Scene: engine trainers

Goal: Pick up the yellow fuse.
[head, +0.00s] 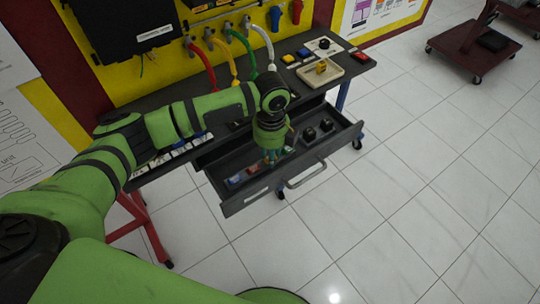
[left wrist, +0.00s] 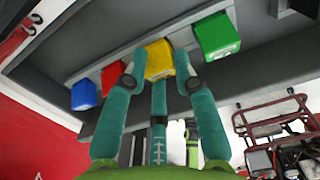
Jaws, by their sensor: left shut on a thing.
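The yellow fuse (left wrist: 158,59) is a small block in the open drawer (head: 231,207), in a row with the blue fuse (left wrist: 84,95), the red fuse (left wrist: 112,76) and the green fuse (left wrist: 216,36). My left gripper (head: 271,160) reaches down into the drawer, and its teal fingers (left wrist: 160,80) are closed on the yellow fuse. In the head view the gripper hides the yellow fuse. The red fuse (head: 252,169) and blue fuse (head: 233,181) show left of it there. I cannot tell whether the yellow fuse is clear of the drawer floor. My right gripper is not in view.
Two black knobs (head: 309,134) (head: 326,125) sit in the drawer's right part. The drawer handle (head: 306,175) is at its front. On the bench above, a beige tray (head: 333,77) holds a yellow part (head: 321,67). Colored hoses (head: 203,65) hang behind.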

